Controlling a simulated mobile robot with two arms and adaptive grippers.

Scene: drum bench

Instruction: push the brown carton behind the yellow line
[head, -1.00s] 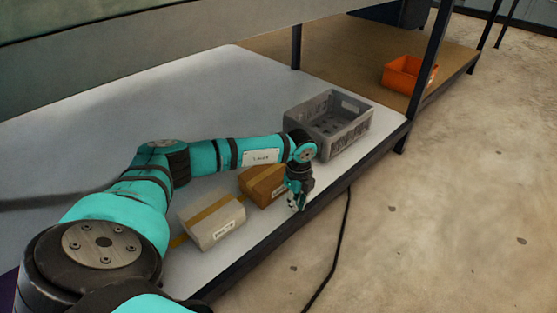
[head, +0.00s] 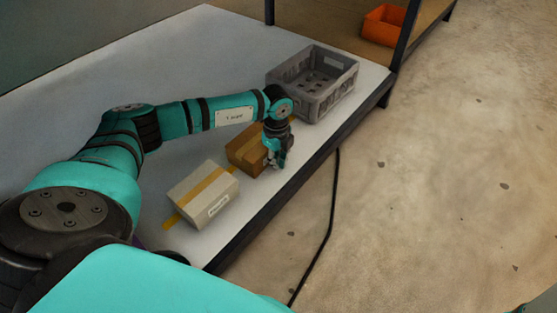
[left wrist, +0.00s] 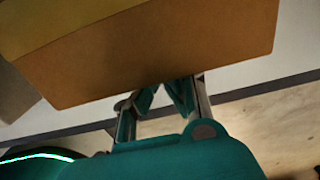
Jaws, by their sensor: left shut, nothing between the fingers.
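The brown carton (head: 243,151) sits on the grey bench top (head: 206,40), between a pale carton and a grey crate. The yellow line (head: 173,220) shows in short stretches at either side of the pale carton, which covers part of it; one stretch runs up to the brown carton. My left gripper (head: 277,164) is shut and empty, pointing down at the carton's side that faces the bench's front edge. In the left wrist view the brown carton (left wrist: 160,52) fills the top, right by the fingertips; I cannot tell whether they touch.
The pale carton (head: 202,194) with a tan tape band stands left of the brown one. The grey crate (head: 313,84) stands beyond my left wrist. An orange bin (head: 384,25) is on the farther bench. The bench's front edge is close to my gripper.

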